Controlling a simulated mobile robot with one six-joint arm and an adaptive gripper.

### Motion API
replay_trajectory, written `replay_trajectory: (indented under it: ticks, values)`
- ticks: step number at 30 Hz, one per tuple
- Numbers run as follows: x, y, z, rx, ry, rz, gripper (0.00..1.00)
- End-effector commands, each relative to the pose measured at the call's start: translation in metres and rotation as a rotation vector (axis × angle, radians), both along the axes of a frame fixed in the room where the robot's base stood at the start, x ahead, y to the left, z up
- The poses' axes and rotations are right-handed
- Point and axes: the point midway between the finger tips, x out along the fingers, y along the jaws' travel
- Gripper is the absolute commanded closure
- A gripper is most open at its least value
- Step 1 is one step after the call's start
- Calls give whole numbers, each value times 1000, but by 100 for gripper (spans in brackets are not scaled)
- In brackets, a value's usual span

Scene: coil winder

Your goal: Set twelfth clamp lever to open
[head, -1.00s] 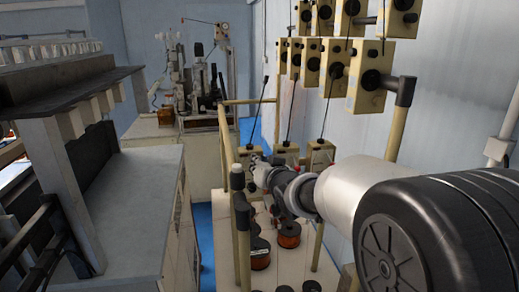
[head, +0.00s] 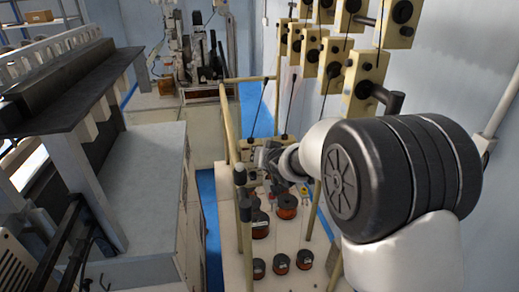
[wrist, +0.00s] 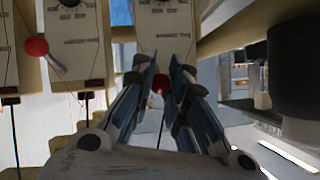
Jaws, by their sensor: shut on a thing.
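In the wrist view, my gripper (wrist: 160,80) has its two fingers closed around a small red ball knob (wrist: 158,84), the end of a clamp lever. The knob sits just below a pale tension box (wrist: 165,28); the lever's stem is mostly hidden by the fingers. To the left, another box (wrist: 75,40) stands beside a lever with a red ball knob (wrist: 37,47) on a thin shaft. In the head view, my gripper (head: 266,157) is small and partly hidden by my arm, at the lower boxes of the rack. I cannot tell the lever's setting.
Upper tension boxes (head: 364,80) hang on the rack at right, near my arm. Copper wire spools (head: 286,207) stand on the pale base below. A rack post (head: 245,240) rises close to my gripper. A grey-topped machine (head: 140,180) stands at left, with blue floor (head: 207,200) between.

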Motion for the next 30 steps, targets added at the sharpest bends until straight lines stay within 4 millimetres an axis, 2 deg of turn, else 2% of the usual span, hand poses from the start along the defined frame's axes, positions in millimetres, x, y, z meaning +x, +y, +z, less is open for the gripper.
replay_trajectory:
  ticks: [12, 13, 21, 23, 30]
  values:
    - [2, 0, 4, 3, -5, 0, 100]
    - [2, 0, 4, 3, -5, 0, 85]
    - [1, 0, 2, 1, -3, 0, 67]
    - [1, 0, 2, 1, -2, 0, 63]
    - [1, 0, 1, 0, 0, 0, 63]
